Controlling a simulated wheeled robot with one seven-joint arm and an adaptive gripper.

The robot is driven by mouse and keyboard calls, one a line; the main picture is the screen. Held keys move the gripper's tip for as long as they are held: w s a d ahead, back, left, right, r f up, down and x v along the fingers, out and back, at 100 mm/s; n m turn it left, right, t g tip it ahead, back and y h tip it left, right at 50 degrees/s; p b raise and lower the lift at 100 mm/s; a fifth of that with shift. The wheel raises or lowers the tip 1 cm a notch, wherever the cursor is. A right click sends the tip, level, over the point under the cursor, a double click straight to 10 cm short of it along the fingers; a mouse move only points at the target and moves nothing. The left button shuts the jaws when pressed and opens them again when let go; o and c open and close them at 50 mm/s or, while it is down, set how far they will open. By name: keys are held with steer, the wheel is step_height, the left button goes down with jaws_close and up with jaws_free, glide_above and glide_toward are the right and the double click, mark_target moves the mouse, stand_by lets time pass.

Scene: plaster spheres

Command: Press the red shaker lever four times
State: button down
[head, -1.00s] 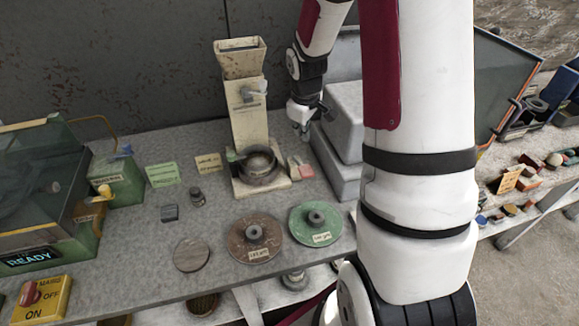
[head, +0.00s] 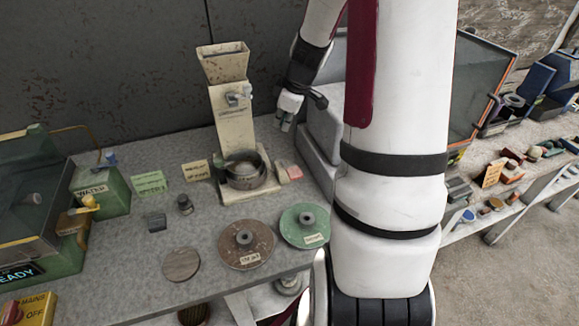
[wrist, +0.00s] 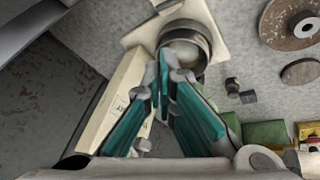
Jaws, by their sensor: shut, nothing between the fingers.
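The shaker machine (head: 237,125) is a cream column with a hopper on top and a round dark bowl (head: 247,177) at its foot. The red shaker lever (head: 294,172) shows as a small pinkish-red tab at the right side of the machine's base. My gripper (head: 286,127) is shut and empty, in the air to the right of the column and above the lever, apart from it. In the wrist view my gripper (wrist: 163,68) points towards the bowl (wrist: 186,47), with the cream column (wrist: 117,100) on its left. I cannot make out the lever in the wrist view.
Grey boxes (head: 318,150) stand close to the right of the machine. A brown disc (head: 228,257) and a green disc (head: 291,232) lie on the grey table in front. Small jars and labels are to the left. The front left tabletop (head: 115,275) is clear.

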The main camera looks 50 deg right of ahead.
steer(key=b, duration=0.2)
glide_above(290, 168)
steer(key=w+d, duration=0.1)
steer(key=w, duration=0.2)
step_height(290, 168, down, 6)
steer(key=shift+s+f+b, duration=0.2)
steer(key=shift+s+f, duration=0.1)
steer(key=shift+f, duration=0.25)
steer(key=shift+s+f+b, duration=0.15)
steer(key=shift+s+f, duration=0.1)
steer(key=shift+f, duration=0.25)
steer(key=shift+f, duration=0.1)
stand_by(0.4)
steer(key=shift+s+a+f, duration=0.1)
steer(key=shift+f, duration=0.15)
steer(key=shift+s+a+f, duration=0.1)
steer(key=shift+s+f, duration=0.15)
steer(key=shift+f, duration=0.35)
steer(key=shift+s+a+f, duration=0.15)
steer(key=shift+s+f, duration=0.1)
steer(key=shift+f, duration=0.3)
steer(key=shift+s+a+f, duration=0.1)
steer(key=shift+s+f, duration=0.15)
steer(key=shift+f, duration=0.35)
stand_by(2.2)
